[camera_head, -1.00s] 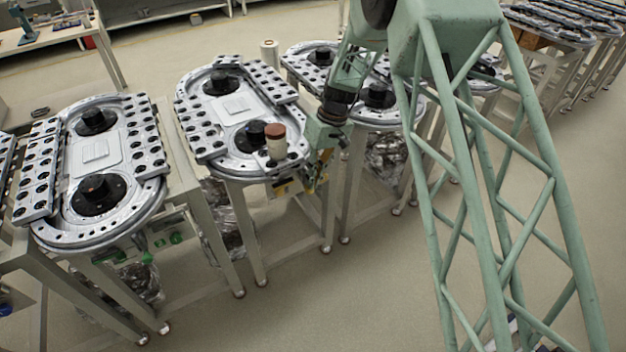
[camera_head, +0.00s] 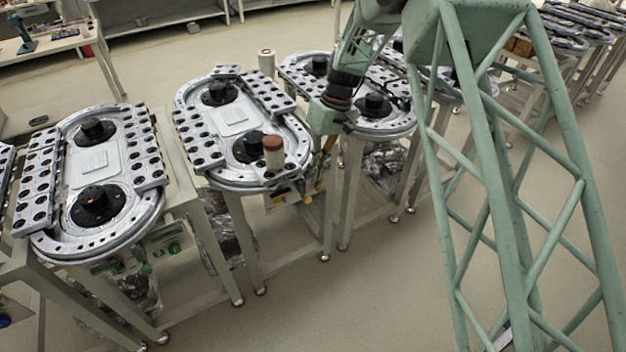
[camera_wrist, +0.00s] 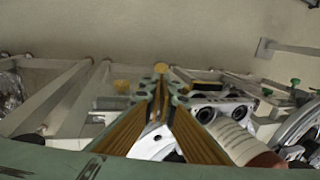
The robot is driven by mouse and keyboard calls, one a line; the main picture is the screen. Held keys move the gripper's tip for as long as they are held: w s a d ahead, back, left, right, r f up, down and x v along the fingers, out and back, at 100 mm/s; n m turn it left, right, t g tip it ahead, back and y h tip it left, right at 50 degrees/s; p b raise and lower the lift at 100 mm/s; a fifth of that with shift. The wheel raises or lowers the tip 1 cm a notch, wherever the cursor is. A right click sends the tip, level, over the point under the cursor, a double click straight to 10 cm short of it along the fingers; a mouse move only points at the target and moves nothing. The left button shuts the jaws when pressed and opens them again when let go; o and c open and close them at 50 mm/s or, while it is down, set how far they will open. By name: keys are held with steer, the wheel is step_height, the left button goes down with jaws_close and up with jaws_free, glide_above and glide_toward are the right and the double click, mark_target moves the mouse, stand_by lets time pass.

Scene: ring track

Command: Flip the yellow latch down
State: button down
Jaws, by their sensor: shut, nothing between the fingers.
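My gripper (camera_head: 316,182) points down at the front end of the middle ring-track table. In the wrist view its long orange-brown fingers (camera_wrist: 161,88) are together at the tips, with nothing between them. A small round yellow part (camera_wrist: 160,68) shows right at the fingertips; whether they touch cannot be told. Another yellow round part (camera_wrist: 121,86) lies a little to the left. In the head view a yellow knob (camera_head: 307,198) shows on the front panel, beside the fingertips. Which yellow part is the latch, and how it is turned, is too small to tell.
The middle ring track (camera_head: 190,128) carries a brown-capped cylinder (camera_head: 273,152) close to my gripper. A second cylinder (camera_head: 266,62) stands at its far side. Neighbouring tracks stand left (camera_head: 150,205) and right (camera_head: 395,130). Open floor (camera_head: 330,300) lies in front.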

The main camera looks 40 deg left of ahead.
steer(key=shift+v, duration=2.9)
